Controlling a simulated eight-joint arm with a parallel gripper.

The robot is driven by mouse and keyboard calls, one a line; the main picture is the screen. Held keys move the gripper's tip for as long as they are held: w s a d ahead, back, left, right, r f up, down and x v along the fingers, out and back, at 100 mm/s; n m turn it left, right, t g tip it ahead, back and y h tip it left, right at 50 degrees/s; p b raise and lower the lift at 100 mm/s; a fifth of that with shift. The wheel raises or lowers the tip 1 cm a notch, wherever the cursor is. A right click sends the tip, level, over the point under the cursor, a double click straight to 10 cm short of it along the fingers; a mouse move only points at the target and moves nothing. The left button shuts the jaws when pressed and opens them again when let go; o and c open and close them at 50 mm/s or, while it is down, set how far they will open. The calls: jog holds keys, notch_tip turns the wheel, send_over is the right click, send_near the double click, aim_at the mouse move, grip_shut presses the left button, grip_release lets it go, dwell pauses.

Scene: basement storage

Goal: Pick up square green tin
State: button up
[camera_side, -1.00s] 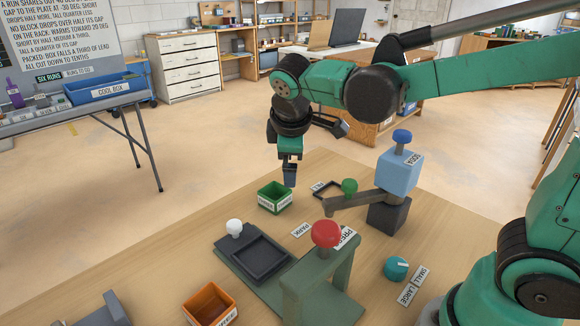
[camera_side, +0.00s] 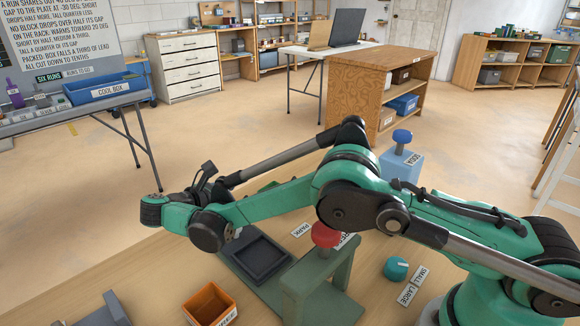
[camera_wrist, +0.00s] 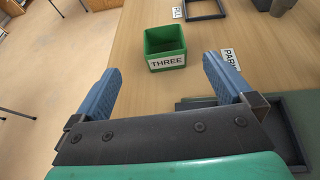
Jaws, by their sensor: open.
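The square green tin (camera_wrist: 165,40) is open-topped, with a label reading THREE. It stands upright on the wooden table at the upper middle of the wrist view. The fingers cannot be made out in the side view.
A dark tray (camera_side: 262,260) and a green stand with a red knob (camera_side: 325,235) are on the table. An orange tin (camera_side: 210,302) stands at the front. A blue block (camera_side: 402,163) is at the back. A PARK label (camera_wrist: 231,59) lies right of the tin.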

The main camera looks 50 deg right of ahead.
jog(key=x, duration=0.5)
jog(key=shift+d, duration=0.1)
jog(key=x, duration=0.5)
jog(key=shift+s+d+f, duration=0.1)
jog(key=shift+s+f, duration=0.15)
jog(key=c, duration=1.1)
jog(key=shift+c, duration=0.2)
jog(key=shift+r, duration=0.15)
